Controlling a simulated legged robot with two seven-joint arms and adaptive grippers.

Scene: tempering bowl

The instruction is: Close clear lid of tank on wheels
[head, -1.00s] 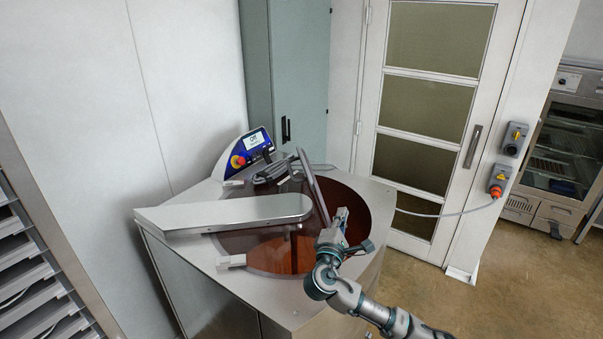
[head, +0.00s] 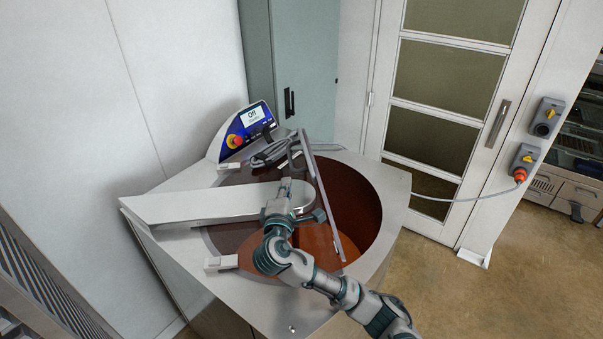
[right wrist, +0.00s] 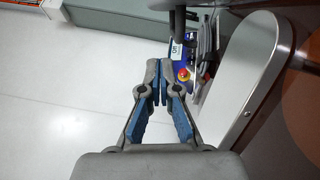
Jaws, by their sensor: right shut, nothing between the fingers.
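The tank (head: 386,258) is a metal cabinet with a round opening showing brown liquid (head: 362,205). Its clear lid (head: 328,205) stands raised and tilted over the opening, seen nearly edge-on as a thin grey-edged panel. A dark handle (head: 294,155) shows near its upper end. My right gripper (head: 287,186) is shut and empty, left of the lid's edge in the head view and in front of the metal arm cover's rounded end. Whether it touches the lid cannot be told. In the right wrist view its fingertips (right wrist: 160,72) are together. The tank's wheels are hidden. My left gripper is out of view.
The long metal arm cover (head: 205,205) crosses the tank's left side. A control panel (head: 246,130) with a red-yellow button stands at the back. A glazed door (head: 440,105) and a cable (head: 450,198) are behind right. Floor is clear at right (head: 500,290).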

